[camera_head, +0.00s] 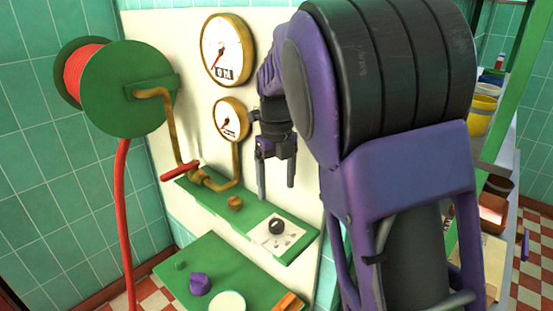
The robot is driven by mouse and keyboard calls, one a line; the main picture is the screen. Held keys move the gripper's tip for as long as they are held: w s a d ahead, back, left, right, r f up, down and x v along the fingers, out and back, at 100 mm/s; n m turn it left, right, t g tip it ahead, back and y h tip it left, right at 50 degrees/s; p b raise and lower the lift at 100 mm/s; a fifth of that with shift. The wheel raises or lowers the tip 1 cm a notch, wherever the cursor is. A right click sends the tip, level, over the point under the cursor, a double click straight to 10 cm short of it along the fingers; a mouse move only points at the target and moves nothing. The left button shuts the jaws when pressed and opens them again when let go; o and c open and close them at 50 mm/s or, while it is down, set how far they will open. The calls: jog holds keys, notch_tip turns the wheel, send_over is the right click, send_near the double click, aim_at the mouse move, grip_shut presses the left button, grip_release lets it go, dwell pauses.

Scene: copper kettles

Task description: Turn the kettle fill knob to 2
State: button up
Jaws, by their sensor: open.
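A black round knob (277,227) sits on a pale plate (268,240) with small markings, at the right end of a green ledge (302,238). The markings are too small to read, so I cannot tell where the knob points. My gripper (276,188) hangs fingers-down above the knob, apart from it. Its two fingers are spread and nothing is between them. My purple and black arm fills the right half of the view and hides part of the wall behind it.
Two dial gauges (228,49) and brass pipes (240,165) with a red valve handle (180,172) are left of my gripper. A green hose reel (125,88) hangs further left. Below, a green table (222,266) holds a purple object (200,284). Shelves with a yellow bucket (481,115) stand right.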

notch_tip(320, 180, up, 7)
jog(key=shift+f, duration=0.15)
jog(key=shift+f, duration=0.1)
